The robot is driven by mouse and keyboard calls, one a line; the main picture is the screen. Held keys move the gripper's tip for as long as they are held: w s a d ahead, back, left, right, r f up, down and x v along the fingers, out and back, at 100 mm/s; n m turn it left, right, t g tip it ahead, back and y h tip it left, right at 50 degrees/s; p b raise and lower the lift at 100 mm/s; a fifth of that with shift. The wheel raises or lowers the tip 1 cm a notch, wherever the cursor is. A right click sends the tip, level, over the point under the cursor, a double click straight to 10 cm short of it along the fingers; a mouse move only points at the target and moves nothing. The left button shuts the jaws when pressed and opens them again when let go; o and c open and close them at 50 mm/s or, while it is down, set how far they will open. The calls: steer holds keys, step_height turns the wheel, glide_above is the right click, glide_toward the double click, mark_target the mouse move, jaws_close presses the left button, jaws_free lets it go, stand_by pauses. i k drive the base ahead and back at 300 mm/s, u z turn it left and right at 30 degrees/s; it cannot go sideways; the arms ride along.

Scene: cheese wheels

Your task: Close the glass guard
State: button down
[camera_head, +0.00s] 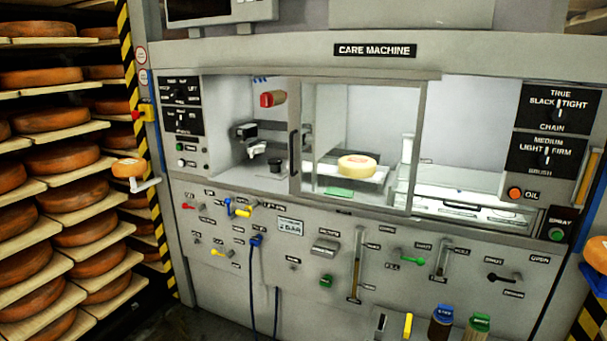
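The glass guard (335,120) is a framed clear pane on the front of the grey care machine. It stands across the middle of the wide window, with a dark upright handle (294,152) on its left edge. The window bay to the left of the handle looks uncovered. The bay to the right looks open too, but clear glass there is hard to tell. A pale yellow cheese wheel (357,166) lies on a light support behind the pane. My gripper is not in view.
Shelves of orange-brown cheese wheels (64,158) stand at the left, beside a black-and-yellow striped post (129,60). Inside the left bay are a red roller (272,98) and a grey-black fitting (250,138). Levers and blue hoses (256,285) project from the lower panel.

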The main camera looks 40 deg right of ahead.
mark_target(294, 83)
steer(key=i, duration=0.9)
steer(key=u, duration=0.05)
